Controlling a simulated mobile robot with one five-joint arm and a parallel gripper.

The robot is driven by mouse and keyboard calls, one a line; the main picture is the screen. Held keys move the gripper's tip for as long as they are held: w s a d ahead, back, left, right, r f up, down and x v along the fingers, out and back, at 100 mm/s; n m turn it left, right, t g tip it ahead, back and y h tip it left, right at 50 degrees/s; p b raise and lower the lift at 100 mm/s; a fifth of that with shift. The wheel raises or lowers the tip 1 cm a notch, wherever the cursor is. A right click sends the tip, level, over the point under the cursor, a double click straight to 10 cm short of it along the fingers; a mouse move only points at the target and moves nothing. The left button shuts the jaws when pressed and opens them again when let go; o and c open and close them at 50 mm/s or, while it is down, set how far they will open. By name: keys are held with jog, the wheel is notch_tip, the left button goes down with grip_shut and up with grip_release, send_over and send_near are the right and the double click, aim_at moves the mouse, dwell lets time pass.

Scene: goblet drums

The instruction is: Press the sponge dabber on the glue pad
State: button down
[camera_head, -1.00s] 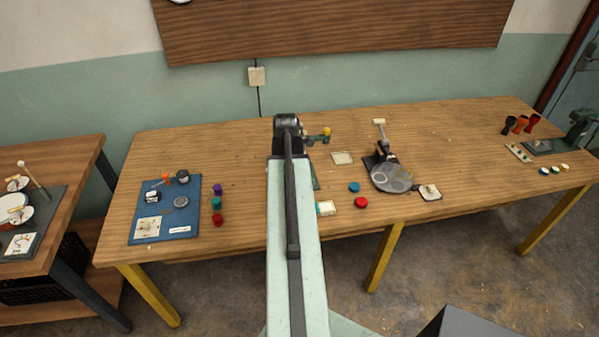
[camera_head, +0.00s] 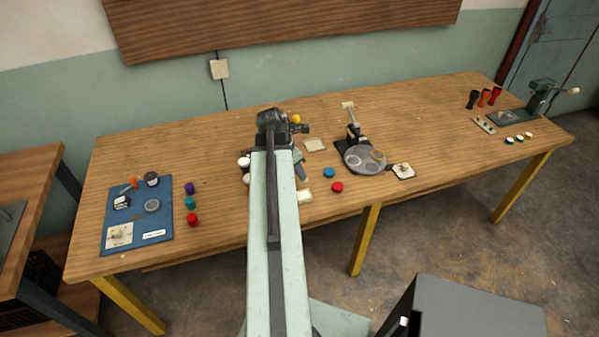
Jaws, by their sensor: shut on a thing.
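I cannot tell which is the glue pad.
My arm hides part of the table (camera_head: 232,215). Blue (camera_head: 328,172) and red (camera_head: 337,187) discs lie right of it, before a grey round-plated device (camera_head: 366,159). A blue board (camera_head: 138,215) with small parts is at the left. Several dark and red cups stand far right.

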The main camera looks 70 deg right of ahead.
jog(key=shift+f+b, duration=3.05)
jog(key=shift+f, duration=0.05)
jog(key=shift+f+b, duration=0.45)
jog(key=shift+b, duration=0.05)
notch_tip(320, 180, up, 7)
jog(key=p, duration=0.7)
jog(key=shift+r, duration=0.1)
